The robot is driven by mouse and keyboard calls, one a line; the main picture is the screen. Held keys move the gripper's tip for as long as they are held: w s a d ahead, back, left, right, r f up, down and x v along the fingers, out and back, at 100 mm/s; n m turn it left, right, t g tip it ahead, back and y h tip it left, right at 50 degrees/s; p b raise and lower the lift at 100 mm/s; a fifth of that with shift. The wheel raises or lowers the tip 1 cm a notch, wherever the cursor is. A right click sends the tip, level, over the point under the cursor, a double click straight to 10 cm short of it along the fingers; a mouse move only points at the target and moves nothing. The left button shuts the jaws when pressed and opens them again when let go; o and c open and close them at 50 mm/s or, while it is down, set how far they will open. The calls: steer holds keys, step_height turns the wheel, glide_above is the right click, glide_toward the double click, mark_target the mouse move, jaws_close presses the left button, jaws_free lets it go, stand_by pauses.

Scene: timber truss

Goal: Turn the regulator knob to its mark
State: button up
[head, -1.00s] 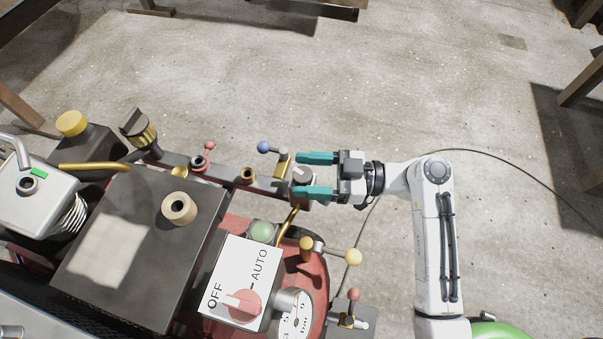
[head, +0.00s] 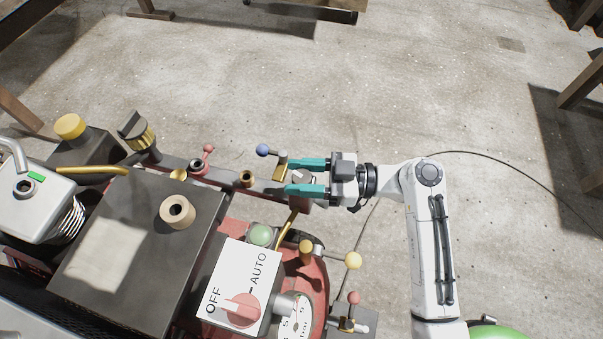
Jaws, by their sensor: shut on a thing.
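My gripper (head: 305,177) reaches in from the right at the end of the machine's dark manifold bar. Its two teal fingers are shut on a small grey knob (head: 301,176), which looks like the regulator knob. One finger lies on its far side and one on its near side. The fingers and gripper body partly cover the knob, and I cannot make out its mark or pointer.
A blue-balled lever (head: 262,150) stands just left of the fingers. A yellow-balled lever (head: 352,260) and red-balled valve (head: 353,297) stick out nearer me. The OFF/AUTO switch panel (head: 232,262) is below left. The concrete floor (head: 420,90) beyond is clear.

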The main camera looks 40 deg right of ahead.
steer(key=shift+w+f+n+g+y+b, duration=0.1)
steer(key=shift+n+g+y+b, duration=0.45)
steer(key=shift+n+g+y, duration=1.25)
steer(key=shift+n+g, duration=0.5)
steer(key=shift+g, duration=0.8)
steer(key=o, duration=1)
steer(key=shift+c, duration=0.2)
